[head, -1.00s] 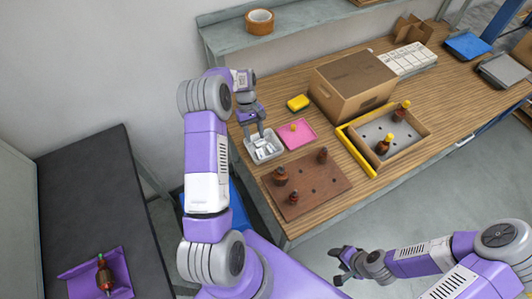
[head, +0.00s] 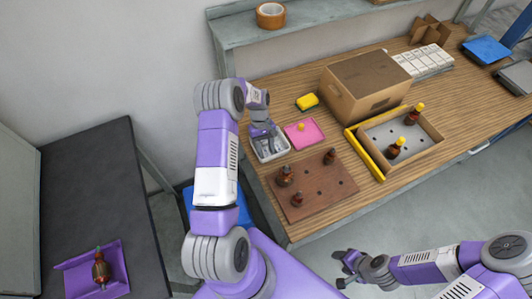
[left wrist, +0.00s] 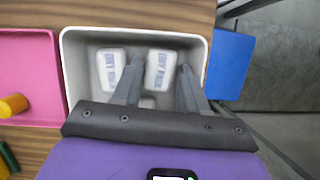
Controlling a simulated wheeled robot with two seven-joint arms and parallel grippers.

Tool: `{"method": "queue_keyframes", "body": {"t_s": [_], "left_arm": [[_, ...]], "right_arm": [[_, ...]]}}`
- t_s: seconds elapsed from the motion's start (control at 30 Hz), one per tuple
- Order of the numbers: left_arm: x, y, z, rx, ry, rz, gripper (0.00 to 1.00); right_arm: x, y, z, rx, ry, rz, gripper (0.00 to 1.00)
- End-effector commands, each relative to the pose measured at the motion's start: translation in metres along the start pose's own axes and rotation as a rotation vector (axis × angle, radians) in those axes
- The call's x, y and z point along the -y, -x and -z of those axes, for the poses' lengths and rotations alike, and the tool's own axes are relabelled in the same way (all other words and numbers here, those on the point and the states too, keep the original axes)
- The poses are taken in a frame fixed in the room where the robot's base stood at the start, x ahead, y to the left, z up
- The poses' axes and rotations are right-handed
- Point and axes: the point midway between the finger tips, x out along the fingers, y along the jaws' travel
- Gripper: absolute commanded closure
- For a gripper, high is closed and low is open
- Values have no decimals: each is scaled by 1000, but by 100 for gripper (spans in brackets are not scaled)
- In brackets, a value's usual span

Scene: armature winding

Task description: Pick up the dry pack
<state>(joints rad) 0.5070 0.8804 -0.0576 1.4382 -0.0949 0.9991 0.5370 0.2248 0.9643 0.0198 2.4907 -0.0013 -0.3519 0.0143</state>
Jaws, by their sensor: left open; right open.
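The white tray (head: 284,152) stands at the near left edge of the wooden table. In the left wrist view, the tray (left wrist: 68,62) holds small white dry packs with blue lettering. One dry pack (left wrist: 160,68) lies between the fingers of my left gripper (left wrist: 160,66). Another dry pack (left wrist: 108,68) lies left of it, partly behind the left finger. A third white piece shows just above the gripper's body, mostly hidden. My left gripper is open, pointing down over or in the tray; contact cannot be told. My right gripper (head: 345,268) is open and empty, away from the table.
A brown board (head: 318,188) with dark parts, a cardboard box (head: 362,82) and a framed tray (head: 412,150) stand nearby. A black side table (head: 95,190) is at left.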

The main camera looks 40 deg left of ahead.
Motion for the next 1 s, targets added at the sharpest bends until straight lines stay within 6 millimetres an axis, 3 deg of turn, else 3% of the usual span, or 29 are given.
{"method": "queue_keyframes", "body": {"t_s": [0.1,0.33,0.63,1.0], "left_arm": [[0,0,0,0,0,0,60],[0,1,0,0,-1,0,93],[-1,8,-2,-3,-1,-1,93],[0,73,-29,-3,-1,-2,93]], "right_arm": [[0,0,0,0,0,0,46],[0,0,0,0,0,0,46],[0,1,0,0,0,0,46],[2,5,0,0,0,0,46]]}}
